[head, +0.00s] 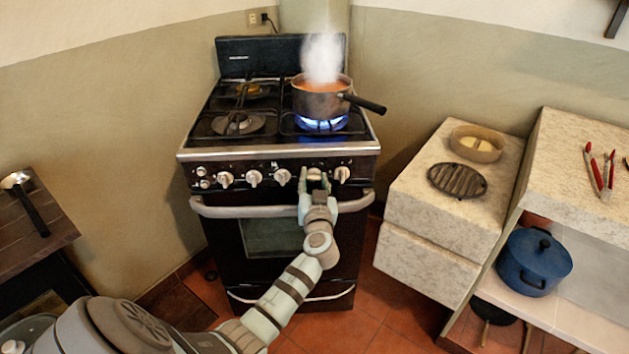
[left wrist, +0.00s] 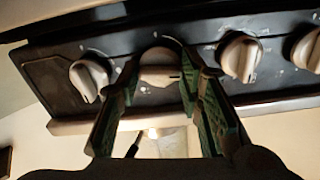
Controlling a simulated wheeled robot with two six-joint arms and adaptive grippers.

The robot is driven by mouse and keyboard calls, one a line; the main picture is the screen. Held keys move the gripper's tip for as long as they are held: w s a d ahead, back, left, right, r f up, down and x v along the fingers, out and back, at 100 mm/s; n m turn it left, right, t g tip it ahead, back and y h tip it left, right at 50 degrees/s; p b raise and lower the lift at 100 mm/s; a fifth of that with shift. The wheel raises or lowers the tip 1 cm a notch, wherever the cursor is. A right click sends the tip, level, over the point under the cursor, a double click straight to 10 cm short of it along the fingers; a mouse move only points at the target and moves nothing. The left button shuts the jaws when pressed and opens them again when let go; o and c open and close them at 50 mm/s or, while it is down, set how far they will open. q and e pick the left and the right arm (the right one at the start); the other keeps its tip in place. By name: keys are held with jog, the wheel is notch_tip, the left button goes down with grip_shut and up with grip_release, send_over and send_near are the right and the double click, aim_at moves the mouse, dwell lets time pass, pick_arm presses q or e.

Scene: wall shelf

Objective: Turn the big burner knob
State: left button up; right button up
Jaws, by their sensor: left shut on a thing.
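The stove (head: 281,229) has a row of pale knobs along its front panel. My left gripper (head: 315,182) is at the panel, with its fingers on either side of the second knob from the right (head: 314,173). In the left wrist view the same knob (left wrist: 160,66) sits between the two green-padded fingers (left wrist: 160,90), which are shut on it. Neighbouring knobs (left wrist: 90,79) stand free on both sides. A pot (head: 319,101) steams over a blue flame (head: 322,123) on the front right burner. My right gripper is not in view.
The pot's dark handle (head: 365,104) points right past the stove edge. The oven door handle (head: 240,211) runs below the knobs. A stone counter (head: 410,205) with a trivet (head: 457,180) and bowl (head: 477,146) stands right. A blue pot (head: 534,262) sits on a shelf.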

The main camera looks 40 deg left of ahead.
pick_arm(q)
jog(key=shift+m, duration=0.4)
jog(key=m, duration=0.2)
jog(key=shift+m, duration=0.4)
jog(key=m, duration=0.3)
jog(key=shift+m, duration=0.3)
jog(key=m+p, duration=0.1)
jog(key=m, duration=0.3)
jog(key=shift+m, duration=0.3)
jog(key=m+p, duration=0.1)
jog(key=m, duration=0.3)
jog(key=shift+m, duration=0.3)
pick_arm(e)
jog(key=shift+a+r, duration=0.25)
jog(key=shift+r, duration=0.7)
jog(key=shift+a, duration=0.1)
pick_arm(q)
jog(key=o, duration=1.1)
jog(key=shift+o, duration=0.2)
